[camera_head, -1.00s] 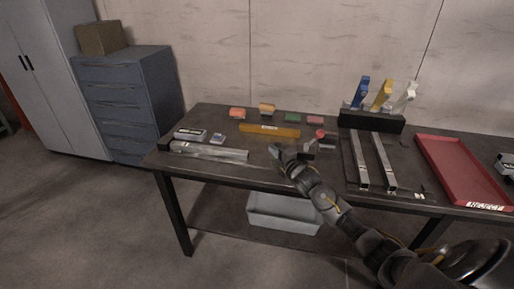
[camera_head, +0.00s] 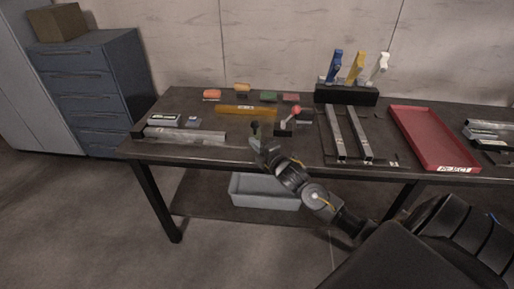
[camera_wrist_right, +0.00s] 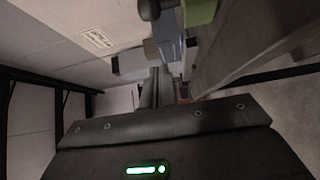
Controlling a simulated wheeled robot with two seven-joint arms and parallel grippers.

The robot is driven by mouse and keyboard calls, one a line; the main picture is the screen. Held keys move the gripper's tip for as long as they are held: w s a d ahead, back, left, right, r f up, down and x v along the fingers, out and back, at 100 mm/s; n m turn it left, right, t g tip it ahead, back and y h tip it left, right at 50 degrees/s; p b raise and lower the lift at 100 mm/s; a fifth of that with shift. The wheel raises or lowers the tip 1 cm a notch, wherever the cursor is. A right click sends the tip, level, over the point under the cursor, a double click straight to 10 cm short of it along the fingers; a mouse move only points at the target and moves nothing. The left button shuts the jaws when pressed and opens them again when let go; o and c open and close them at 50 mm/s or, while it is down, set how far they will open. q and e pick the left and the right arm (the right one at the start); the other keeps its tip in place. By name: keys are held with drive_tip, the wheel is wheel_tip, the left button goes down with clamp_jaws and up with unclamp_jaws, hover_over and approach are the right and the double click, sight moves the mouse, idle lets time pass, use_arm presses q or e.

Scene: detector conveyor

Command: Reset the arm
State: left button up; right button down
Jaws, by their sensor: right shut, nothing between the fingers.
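My right arm comes in from the lower right in the head view. Its gripper (camera_head: 256,130) is shut and empty, at the front edge of the dark table (camera_head: 270,150), just left of a small device with a red knob (camera_head: 294,112). In the right wrist view the gripper fingers (camera_wrist_right: 165,50) point away from the camera, close together with nothing between them. A pale surface with a label lies to their left and a dark beam to their right. My left gripper is not in view.
A red reject tray (camera_head: 435,140), two metal rails (camera_head: 346,132) and a rack with blue, yellow and white handles (camera_head: 346,94) stand at the right. A yellow bar (camera_head: 245,111) and small coloured blocks lie behind the gripper. A grey bin (camera_head: 264,191) sits on the lower shelf.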

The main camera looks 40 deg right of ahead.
drive_tip(key=shift+s+a, duration=0.1)
drive_tip(key=shift+s, duration=0.5)
